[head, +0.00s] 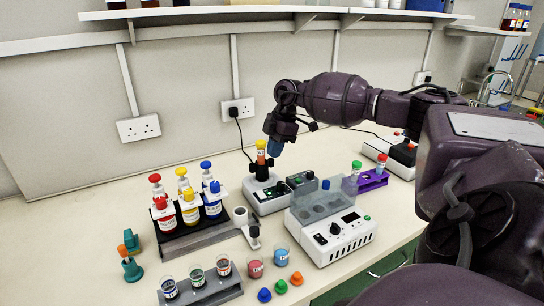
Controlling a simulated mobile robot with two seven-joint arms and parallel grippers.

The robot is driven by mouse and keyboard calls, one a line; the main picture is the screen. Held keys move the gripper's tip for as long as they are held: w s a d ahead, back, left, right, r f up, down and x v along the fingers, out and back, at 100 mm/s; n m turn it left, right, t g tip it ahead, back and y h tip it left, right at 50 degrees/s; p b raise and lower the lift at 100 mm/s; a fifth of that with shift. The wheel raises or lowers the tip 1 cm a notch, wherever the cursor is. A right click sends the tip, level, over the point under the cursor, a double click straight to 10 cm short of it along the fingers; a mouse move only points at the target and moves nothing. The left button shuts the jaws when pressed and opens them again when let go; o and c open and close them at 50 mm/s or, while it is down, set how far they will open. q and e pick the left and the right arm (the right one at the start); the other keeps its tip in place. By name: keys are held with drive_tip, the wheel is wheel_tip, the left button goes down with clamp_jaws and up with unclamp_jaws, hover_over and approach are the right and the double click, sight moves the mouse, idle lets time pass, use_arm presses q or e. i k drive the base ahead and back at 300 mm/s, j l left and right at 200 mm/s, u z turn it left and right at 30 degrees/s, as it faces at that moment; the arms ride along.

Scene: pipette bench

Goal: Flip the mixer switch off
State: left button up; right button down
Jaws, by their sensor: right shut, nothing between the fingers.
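The mixer is a pale box (266,202) on the bench near the middle, with a black cup (261,173) on top. An orange tube with a yellow cap (260,152) stands upright in the cup. A dark panel with small green parts (301,182) is at the mixer's right; which part is the switch, and its position, is too small to tell. My left gripper is out of view.
A white device with a grey lidded top (333,240) stands in front right of the mixer. A purple rack (372,181) is behind it.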

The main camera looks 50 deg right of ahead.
sight(260, 193)
drive_tip(key=k, duration=1)
